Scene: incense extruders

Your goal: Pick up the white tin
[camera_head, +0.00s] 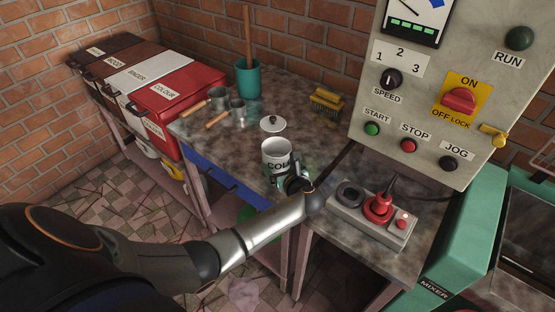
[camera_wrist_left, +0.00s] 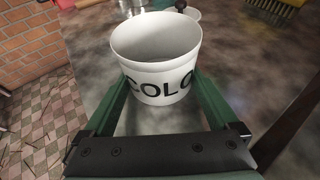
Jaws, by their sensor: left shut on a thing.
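The white tin (camera_head: 275,147) is an open, round can with black lettering that begins "COLO". It is upright at the front edge of the stone-topped bench in the head view. In the left wrist view the tin (camera_wrist_left: 156,60) sits between the green fingers of my left gripper (camera_wrist_left: 158,98), which is shut on its sides. In the head view my left gripper (camera_head: 287,174) covers the tin's lower front. I cannot tell whether the tin's base touches the bench. My right gripper is not in view.
A white lid with a black knob (camera_head: 272,123) lies just behind the tin. Metal scoops (camera_head: 218,98), a teal pot (camera_head: 247,78) and a yellow brush (camera_head: 327,101) stand further back.

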